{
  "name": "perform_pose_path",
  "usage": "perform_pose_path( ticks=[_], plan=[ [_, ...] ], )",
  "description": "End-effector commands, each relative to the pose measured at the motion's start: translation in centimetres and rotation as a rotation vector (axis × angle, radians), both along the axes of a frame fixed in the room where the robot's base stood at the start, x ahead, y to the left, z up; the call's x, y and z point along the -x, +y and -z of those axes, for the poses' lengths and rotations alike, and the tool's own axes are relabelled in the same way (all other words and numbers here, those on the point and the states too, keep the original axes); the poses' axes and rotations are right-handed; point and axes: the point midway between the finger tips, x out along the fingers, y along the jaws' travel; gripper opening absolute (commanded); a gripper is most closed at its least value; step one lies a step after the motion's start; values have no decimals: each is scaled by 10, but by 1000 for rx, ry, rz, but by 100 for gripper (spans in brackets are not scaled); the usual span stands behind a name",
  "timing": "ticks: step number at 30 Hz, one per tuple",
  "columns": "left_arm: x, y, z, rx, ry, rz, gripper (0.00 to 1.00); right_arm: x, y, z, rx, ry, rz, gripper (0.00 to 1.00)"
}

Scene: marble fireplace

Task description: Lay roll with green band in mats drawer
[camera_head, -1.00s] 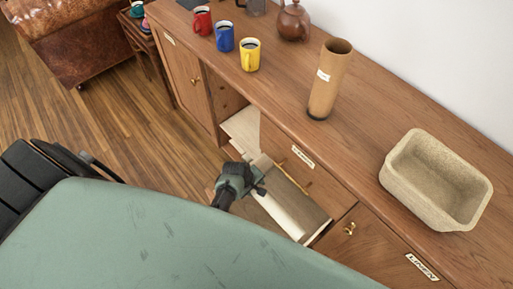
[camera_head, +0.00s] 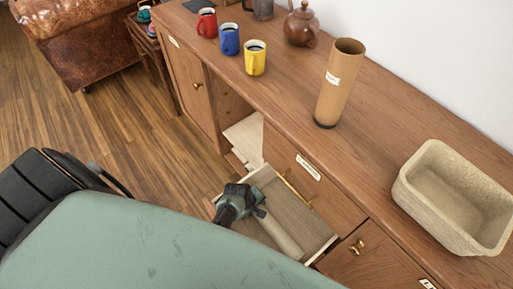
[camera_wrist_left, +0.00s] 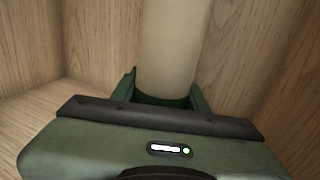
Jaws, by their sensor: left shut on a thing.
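A pale cream roll (camera_head: 286,238) is in the open wooden drawer (camera_head: 303,208) below the sideboard top. My left gripper (camera_head: 258,203) is at the drawer's left part, shut on one end of the roll. In the left wrist view, the roll (camera_wrist_left: 168,45) stretches away from my left gripper (camera_wrist_left: 162,102) between wooden walls. Dark green shows around the roll's gripped end; I cannot tell band from fingers there. Whether the roll touches the drawer bottom is unclear. My right gripper is not in view.
A label (camera_head: 308,167), unreadable here, and a brass handle (camera_head: 294,188) are on the front above the drawer. On top stand a bamboo tube (camera_head: 340,85), a beige bin (camera_head: 455,200), a teapot (camera_head: 301,24), and yellow (camera_head: 255,60), blue (camera_head: 229,40) and red (camera_head: 207,22) mugs.

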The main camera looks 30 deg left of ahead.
Motion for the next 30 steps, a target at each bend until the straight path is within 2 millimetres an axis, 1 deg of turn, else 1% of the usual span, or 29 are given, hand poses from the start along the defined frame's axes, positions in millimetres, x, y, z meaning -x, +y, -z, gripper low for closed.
perform_pose_path(
  ticks=[4,5,6,7,15,18,20,27,30],
  plan=[
    [0,0,0,0,0,0,0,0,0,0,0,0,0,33],
    [0,0,0,0,0,0,53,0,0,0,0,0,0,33],
    [0,0,0,0,0,0,64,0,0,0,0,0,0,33],
    [0,0,0,0,0,0,70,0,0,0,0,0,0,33],
    [0,0,0,0,0,1,70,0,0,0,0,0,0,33],
    [1,1,-5,-1,0,0,70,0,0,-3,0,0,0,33],
    [3,1,-11,0,1,0,70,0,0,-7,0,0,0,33],
    [15,5,-51,-1,-1,0,70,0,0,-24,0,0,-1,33],
    [19,7,-64,-1,-1,0,70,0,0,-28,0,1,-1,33]
  ],
)
